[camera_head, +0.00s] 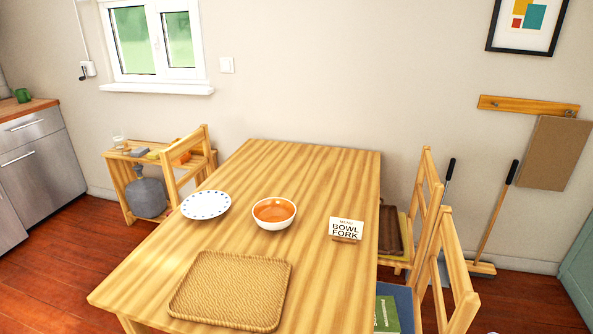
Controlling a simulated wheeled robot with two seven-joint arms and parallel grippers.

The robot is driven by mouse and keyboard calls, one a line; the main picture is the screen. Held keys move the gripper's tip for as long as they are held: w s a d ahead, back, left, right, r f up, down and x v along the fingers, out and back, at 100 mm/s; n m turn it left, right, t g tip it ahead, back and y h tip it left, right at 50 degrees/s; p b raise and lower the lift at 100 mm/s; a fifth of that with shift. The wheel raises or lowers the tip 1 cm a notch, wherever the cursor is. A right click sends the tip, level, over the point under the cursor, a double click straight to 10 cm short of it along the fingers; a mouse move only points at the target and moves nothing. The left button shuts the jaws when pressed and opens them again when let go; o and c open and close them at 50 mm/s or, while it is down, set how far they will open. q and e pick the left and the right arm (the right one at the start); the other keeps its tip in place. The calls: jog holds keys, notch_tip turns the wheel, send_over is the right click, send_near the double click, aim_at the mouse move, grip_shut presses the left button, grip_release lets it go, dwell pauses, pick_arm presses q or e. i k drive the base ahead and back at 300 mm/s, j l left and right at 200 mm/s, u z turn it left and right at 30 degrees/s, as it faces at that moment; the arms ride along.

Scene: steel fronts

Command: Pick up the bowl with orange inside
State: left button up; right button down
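A bowl (274,213), white outside and orange inside, stands upright near the middle of the wooden table (310,166). Its inside looks empty. Neither of my grippers shows in the head view, and nothing touches the bowl.
A white plate with dark dots on its rim (206,205) lies left of the bowl. A small menu sign reading bowl and fork (346,229) stands to its right. A woven mat or tray (230,290) lies at the front. Chairs (450,262) stand along the right side; the table's back is clear.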

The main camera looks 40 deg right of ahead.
aim_at(273, 214)
jog(key=z, duration=1.6)
